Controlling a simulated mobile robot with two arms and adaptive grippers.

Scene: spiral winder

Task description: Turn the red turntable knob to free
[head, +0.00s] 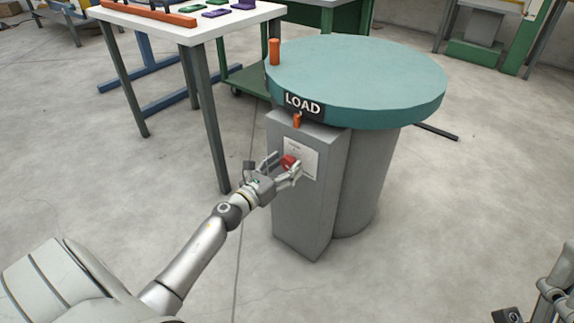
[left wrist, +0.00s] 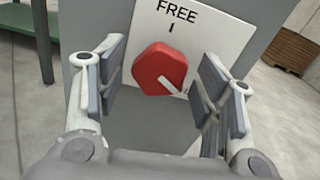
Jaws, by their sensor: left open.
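The red knob (head: 289,162) sits on a white plate (head: 300,148) on the front of the grey box below the turntable (head: 355,75). In the left wrist view the knob (left wrist: 158,68) is faceted, and its white pointer aims to the lower right. The word FREE (left wrist: 176,12) and a short tick stand above it. My left gripper (head: 285,168) is open, with one finger on each side of the knob; in the left wrist view gaps show between knob and fingers. Part of my right gripper (head: 552,292) shows at the lower right edge; its fingers are not clear.
A LOAD sign (head: 303,104) and a small orange pointer are above the box. An orange post (head: 274,51) stands at the turntable's rim. A white-topped table (head: 190,30) is at the left.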

